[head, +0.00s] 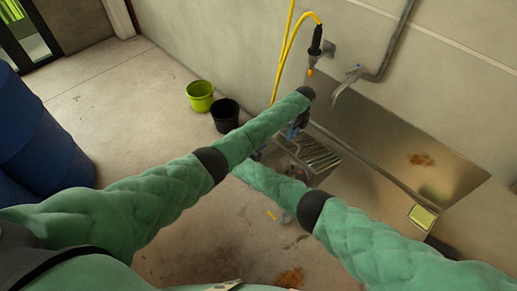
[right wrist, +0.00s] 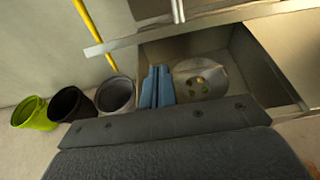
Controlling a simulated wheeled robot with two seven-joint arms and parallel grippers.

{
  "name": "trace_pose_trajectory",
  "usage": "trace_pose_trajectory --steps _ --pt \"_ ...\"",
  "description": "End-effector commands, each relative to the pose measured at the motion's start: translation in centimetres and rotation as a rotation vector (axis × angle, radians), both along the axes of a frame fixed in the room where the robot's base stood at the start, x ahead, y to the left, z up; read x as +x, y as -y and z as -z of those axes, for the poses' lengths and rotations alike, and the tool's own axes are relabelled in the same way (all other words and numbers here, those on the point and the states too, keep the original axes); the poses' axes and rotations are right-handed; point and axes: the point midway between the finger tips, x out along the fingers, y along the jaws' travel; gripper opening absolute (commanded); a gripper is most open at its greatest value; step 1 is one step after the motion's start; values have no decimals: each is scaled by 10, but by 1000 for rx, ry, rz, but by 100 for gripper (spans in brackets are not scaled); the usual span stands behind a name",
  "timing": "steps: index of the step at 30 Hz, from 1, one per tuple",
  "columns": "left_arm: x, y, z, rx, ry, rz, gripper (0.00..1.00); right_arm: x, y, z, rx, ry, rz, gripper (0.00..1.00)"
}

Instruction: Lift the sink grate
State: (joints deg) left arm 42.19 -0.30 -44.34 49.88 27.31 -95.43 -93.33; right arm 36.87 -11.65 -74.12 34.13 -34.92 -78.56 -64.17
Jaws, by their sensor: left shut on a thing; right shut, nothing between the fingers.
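The slatted metal sink grate (head: 314,154) shows in the head view at the left end of the steel sink (head: 375,165). My left gripper (head: 297,128) is at the grate's far edge, mostly behind its own arm, and is shut on the grate. My right gripper is shut and empty. Its blue fingers (right wrist: 157,80) show in the right wrist view, in front of the basin with a round drain (right wrist: 200,78). In the head view my right forearm crosses under the left one and hides part of the grate's near side. I cannot make out the grate's slats in the right wrist view.
A green bucket (head: 200,96) and a black bucket (head: 225,114) stand on the floor by the wall. A grey bucket (right wrist: 116,95) stands beside them. A yellow hose (head: 284,55) and a tap (head: 345,82) are above the sink. Blue barrels (head: 40,135) stand at the left.

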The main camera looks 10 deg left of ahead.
Motion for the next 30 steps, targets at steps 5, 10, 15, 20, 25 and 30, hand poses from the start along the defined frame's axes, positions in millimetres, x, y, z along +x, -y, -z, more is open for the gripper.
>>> trace_pose_trajectory --steps 5,10,15,20,25,30 --pt "-1 8 4 -12 7 5 0 6 5 -8 -2 1 1 0" --pt "-1 8 4 -12 7 5 0 11 9 -17 -1 1 0 0" --pt "-1 8 3 -12 7 5 0 12 9 -19 -1 0 0 0" --pt "-1 7 4 -11 7 5 0 12 9 -19 -2 0 1 0" --pt "-1 6 4 -10 7 4 0 14 11 -23 -2 0 1 0" --pt "-1 5 4 -9 7 3 0 21 16 -37 -1 1 1 0"
